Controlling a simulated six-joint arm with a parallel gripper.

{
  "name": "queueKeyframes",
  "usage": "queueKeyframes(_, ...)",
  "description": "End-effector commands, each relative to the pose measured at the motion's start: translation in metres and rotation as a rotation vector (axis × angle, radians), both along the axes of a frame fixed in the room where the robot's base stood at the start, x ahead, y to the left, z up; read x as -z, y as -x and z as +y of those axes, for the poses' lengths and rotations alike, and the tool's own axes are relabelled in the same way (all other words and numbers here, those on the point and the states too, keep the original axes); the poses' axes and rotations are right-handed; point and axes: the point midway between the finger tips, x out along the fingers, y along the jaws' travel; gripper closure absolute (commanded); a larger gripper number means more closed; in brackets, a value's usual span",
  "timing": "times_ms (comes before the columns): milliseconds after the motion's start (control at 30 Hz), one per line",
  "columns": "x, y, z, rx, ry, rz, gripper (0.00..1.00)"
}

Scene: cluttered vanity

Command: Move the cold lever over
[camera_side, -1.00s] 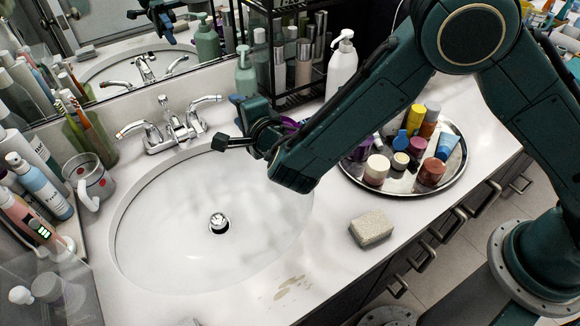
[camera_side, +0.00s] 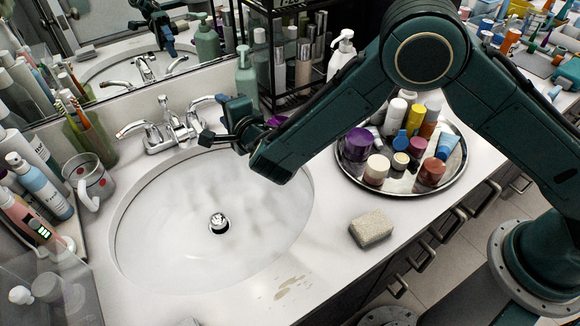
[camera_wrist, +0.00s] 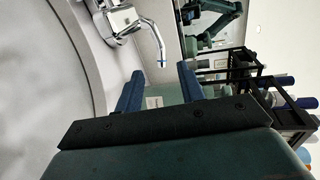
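The chrome faucet (camera_side: 178,128) stands at the back of the sink, with a lever on each side. Its right lever (camera_side: 200,99) reaches toward my gripper, and its tip is close to one finger. In the wrist view this lever (camera_wrist: 156,38) curves down to a blue-marked tip (camera_wrist: 162,63). The left lever (camera_side: 132,127) points away to the left. My gripper (camera_side: 213,118) is at the sink's back right rim. In the wrist view my gripper (camera_wrist: 158,82) is open and empty, with the lever tip just beyond the gap between its fingers. Contact cannot be told.
The white sink basin (camera_side: 150,235) lies below and left of my gripper. A green pump bottle (camera_side: 246,78) and a black rack (camera_side: 290,98) stand close behind it. A round tray (camera_side: 345,180) of cosmetics and a sponge (camera_side: 371,229) are to the right.

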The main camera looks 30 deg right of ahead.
Motion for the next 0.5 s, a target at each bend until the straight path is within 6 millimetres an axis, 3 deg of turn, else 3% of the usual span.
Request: queueKeyframes(500, 0.012, -0.059, -0.001, 0.002, -0.002, -0.001, 0.61)
